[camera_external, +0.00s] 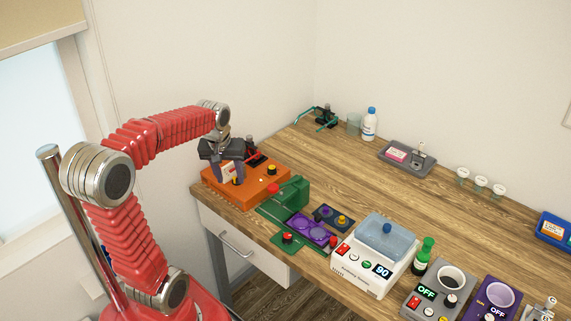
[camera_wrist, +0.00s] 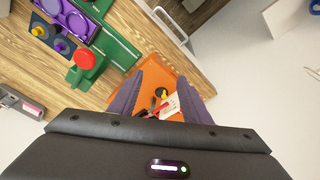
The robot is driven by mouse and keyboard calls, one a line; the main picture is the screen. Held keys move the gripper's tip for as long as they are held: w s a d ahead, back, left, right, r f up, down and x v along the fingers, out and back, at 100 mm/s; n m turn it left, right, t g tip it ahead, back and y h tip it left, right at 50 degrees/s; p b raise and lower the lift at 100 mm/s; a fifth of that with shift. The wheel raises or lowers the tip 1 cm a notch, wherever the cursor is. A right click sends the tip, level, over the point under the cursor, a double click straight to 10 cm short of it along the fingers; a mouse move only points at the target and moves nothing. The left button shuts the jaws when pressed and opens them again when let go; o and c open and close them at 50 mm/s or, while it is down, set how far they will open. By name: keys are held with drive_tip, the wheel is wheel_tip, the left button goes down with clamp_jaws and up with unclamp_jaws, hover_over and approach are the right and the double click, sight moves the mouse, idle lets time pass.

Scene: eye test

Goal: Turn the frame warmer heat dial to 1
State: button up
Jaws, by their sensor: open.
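The orange box (camera_external: 262,192), which looks like the frame warmer, sits at the table's left end. A dark dial with yellow (camera_external: 237,181) is on its top at the left, and a second dark dial (camera_external: 272,170) is further right. I cannot read which is the heat dial. My gripper (camera_external: 228,178) points down above the left part of the box, open and empty. In the wrist view, its fingers (camera_wrist: 160,77) straddle the orange box (camera_wrist: 154,78); a yellow and black dial (camera_wrist: 162,93) and a red and white label (camera_wrist: 170,106) show between them. Contact cannot be told.
A green device with a red knob (camera_wrist: 85,60) stands right beside the box. Purple round holders (camera_external: 311,229) and a white device with a blue lid and a 90 display (camera_external: 350,268) are further right. Bottles and a grey tray (camera_external: 394,163) stand at the back. The table's middle is clear.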

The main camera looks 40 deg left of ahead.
sight(223, 169)
drive_tip(key=w+a+r+n+g, duration=0.1)
drive_tip(key=w+a+r+n, duration=0.1)
drive_tip(key=w+a+n, duration=0.2)
drive_tip(key=w+a+r+n+g, duration=0.1)
drive_tip(key=w+a+n, duration=0.3)
drive_tip(key=a+n, duration=0.6)
drive_tip(key=r+n, duration=0.1)
drive_tip(key=n, duration=0.7)
drive_tip(key=shift+w+a+h, duration=0.2)
drive_tip(key=shift+a+h, duration=0.05)
drive_tip(key=shift+h, duration=0.05)
drive_tip(key=f, duration=1.3)
drive_tip(key=shift+w+a+f, duration=0.15)
drive_tip(key=shift+a+f, duration=0.05)
drive_tip(key=shift+f, duration=0.15)
drive_tip(key=shift+c, duration=0.6)
drive_tip(key=c, duration=0.9)
